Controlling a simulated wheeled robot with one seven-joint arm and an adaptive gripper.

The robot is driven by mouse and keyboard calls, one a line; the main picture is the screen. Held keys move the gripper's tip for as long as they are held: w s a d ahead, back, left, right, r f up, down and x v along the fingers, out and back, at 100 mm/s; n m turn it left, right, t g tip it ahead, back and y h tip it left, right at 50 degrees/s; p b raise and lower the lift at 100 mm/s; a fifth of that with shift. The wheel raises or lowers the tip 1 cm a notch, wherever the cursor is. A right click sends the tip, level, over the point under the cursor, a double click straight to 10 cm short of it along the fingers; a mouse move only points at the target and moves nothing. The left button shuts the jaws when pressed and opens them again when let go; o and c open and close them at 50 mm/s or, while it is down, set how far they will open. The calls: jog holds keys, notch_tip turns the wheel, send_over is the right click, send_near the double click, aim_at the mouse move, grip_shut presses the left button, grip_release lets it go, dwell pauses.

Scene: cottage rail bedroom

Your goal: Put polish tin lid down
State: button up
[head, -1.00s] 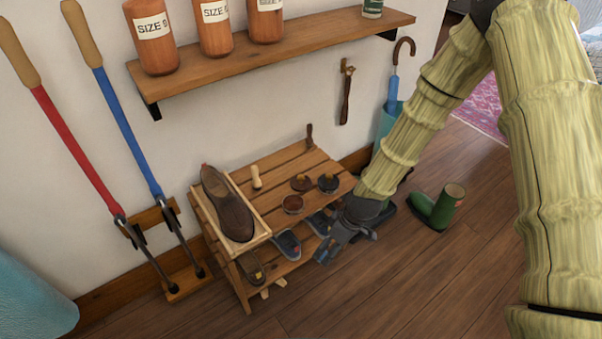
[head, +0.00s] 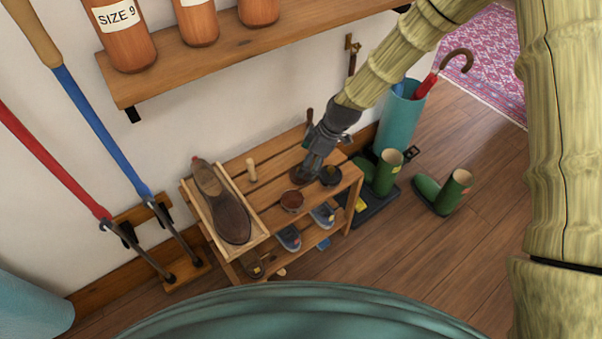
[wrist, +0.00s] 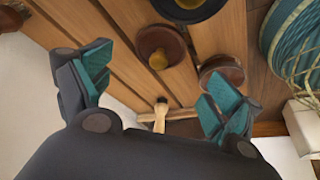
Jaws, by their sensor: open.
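My gripper (head: 310,168) is open and low over the back right of the slatted shoe rack (head: 280,155). In the wrist view its two fingers stand wide apart with nothing between the pads (wrist: 155,95). A dark brown round lid with a brass knob (wrist: 160,47) lies on the slats beyond the fingertips; in the head view my gripper mostly covers it. A reddish-brown tin (head: 292,200) stands open at the rack's front edge. A black round piece with a similar knob (head: 331,176) lies just right of my gripper.
A brown shoe (head: 222,200) sits in a wooden tray at the rack's left. A small pale wooden peg (head: 251,170) stands beside it. Green boots (head: 388,170) and a teal umbrella stand (head: 400,115) are to the right. A wall shelf (head: 230,45) with orange jars hangs above.

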jog(key=shift+b+x, duration=0.6)
jog(key=shift+x, duration=2.25)
jog(key=shift+w, duration=0.1)
jog(key=c, duration=0.9)
jog(key=shift+r, duration=0.1)
